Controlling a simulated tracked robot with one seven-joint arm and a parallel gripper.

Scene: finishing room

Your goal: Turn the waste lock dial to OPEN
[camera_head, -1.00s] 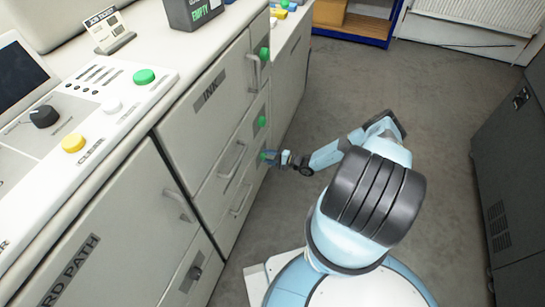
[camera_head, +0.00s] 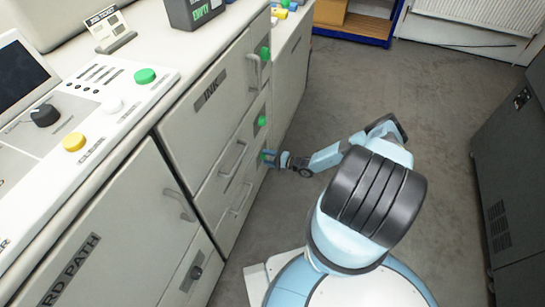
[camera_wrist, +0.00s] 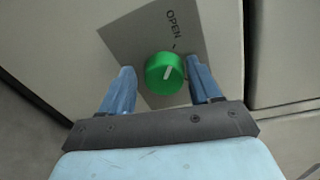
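A green round dial (camera_wrist: 165,72) sits on a grey plate (camera_wrist: 133,44) marked OPEN in the wrist view. Its white pointer line leans toward the small tick below the word OPEN. My gripper (camera_wrist: 160,66) has one blue finger on each side of the dial, with a narrow gap showing at both sides; it looks open. In the head view my gripper (camera_head: 273,158) is at the lowest of the green dials (camera_head: 264,155) on the cabinet front, which it partly hides. No "waste" label is readable in either view.
Two more green dials are above, at the INK door (camera_head: 264,53) and a drawer (camera_head: 262,121). Bar handles (camera_head: 241,198) stick out from the fronts. A black dial (camera_head: 196,272) is on a nearer lower panel. The floor (camera_head: 440,150) to the right is clear.

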